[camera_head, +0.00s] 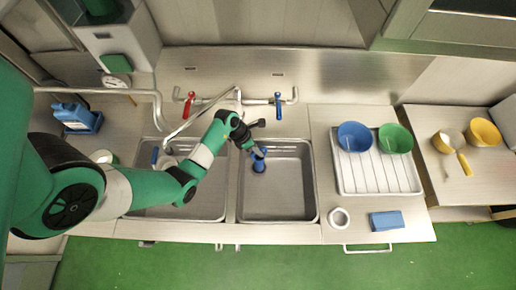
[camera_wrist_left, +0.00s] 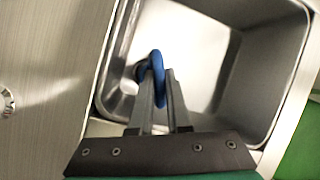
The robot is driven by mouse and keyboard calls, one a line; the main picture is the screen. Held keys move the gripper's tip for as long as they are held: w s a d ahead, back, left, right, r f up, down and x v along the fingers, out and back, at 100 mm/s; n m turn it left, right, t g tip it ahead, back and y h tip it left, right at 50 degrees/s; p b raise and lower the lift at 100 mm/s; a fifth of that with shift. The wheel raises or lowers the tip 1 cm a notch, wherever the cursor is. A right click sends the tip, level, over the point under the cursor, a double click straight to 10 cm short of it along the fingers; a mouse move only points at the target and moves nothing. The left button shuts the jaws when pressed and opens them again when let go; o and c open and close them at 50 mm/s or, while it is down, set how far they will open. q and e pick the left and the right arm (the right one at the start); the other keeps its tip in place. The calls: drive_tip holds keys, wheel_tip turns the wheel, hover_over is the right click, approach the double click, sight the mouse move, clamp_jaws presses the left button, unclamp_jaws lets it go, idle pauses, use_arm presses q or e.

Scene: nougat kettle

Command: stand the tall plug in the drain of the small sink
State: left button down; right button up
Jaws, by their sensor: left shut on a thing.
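The tall blue plug (camera_head: 259,165) is in the small sink (camera_head: 290,205), the right-hand basin, near its upper left. My left gripper (camera_head: 256,151) reaches in from the left and is shut on the upper part of the plug. In the left wrist view my fingers (camera_wrist_left: 158,82) close around the blue plug (camera_wrist_left: 157,62) over the steel basin (camera_wrist_left: 205,60). The drain is not visible in either view. I cannot tell whether the plug touches the basin floor. My right gripper is not in view.
A larger basin (camera_head: 205,212) lies to the left, under my left arm. A faucet (camera_head: 203,110) with red and blue handles stands behind the sinks. A rack (camera_head: 372,178) with blue and green bowls is on the right, with a blue block (camera_head: 386,221) in front.

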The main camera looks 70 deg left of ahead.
use_arm(q)
drive_tip(key=shift+f, duration=0.55)
drive_tip(key=c, duration=0.8)
unclamp_jaws()
drive_tip(key=p+v, duration=0.3)
drive_tip(key=v, duration=0.8)
drive_tip(key=shift+s+r, duration=0.1)
drive_tip(key=shift+r, duration=0.2)
